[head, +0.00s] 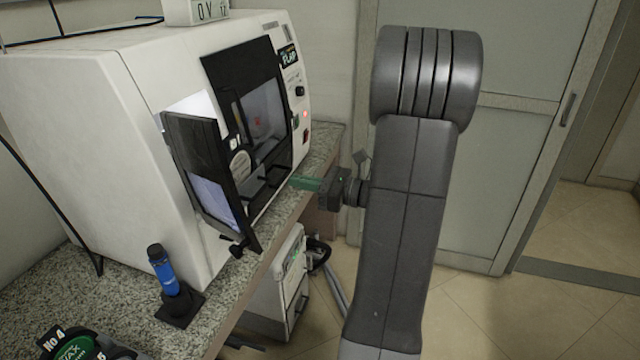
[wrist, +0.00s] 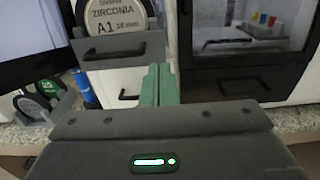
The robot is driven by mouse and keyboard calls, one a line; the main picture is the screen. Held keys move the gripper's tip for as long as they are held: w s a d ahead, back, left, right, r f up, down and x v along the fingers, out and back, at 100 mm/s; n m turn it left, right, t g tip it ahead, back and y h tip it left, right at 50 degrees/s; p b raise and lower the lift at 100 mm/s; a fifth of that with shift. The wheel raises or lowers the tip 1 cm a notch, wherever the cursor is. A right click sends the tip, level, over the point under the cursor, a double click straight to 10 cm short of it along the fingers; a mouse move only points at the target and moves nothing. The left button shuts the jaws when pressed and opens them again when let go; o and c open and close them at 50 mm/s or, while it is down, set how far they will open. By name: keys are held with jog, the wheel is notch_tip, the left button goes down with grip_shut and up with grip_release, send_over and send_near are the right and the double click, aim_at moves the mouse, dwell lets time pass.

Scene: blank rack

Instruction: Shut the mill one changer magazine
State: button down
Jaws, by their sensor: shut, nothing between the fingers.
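The white mill (head: 75,85) stands on the counter. A dark-framed panel (head: 205,175) stands swung out from its left front. My gripper (head: 297,182) has green fingers held together, empty, just right of the mill front. In the wrist view its fingers (wrist: 158,83) point at the mill, just right of the handle; contact is unclear.
A second black handle (wrist: 128,96) sits lower on the front. A dark window (wrist: 245,30) is at the right. A blue bottle on a dark stand (head: 164,272) and a disc rack (head: 78,345) occupy the granite counter (head: 110,300). Open floor lies right of the counter.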

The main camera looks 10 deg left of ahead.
aim_at(263, 175)
jog(key=a, duration=0.6)
jog(key=shift+w+a+p, duration=0.2)
jog(key=shift+a+p, duration=0.05)
jog(key=shift+p, duration=0.1)
jog(key=a, duration=1)
jog(key=shift+w, duration=0.4)
jog(key=shift+d, duration=0.2)
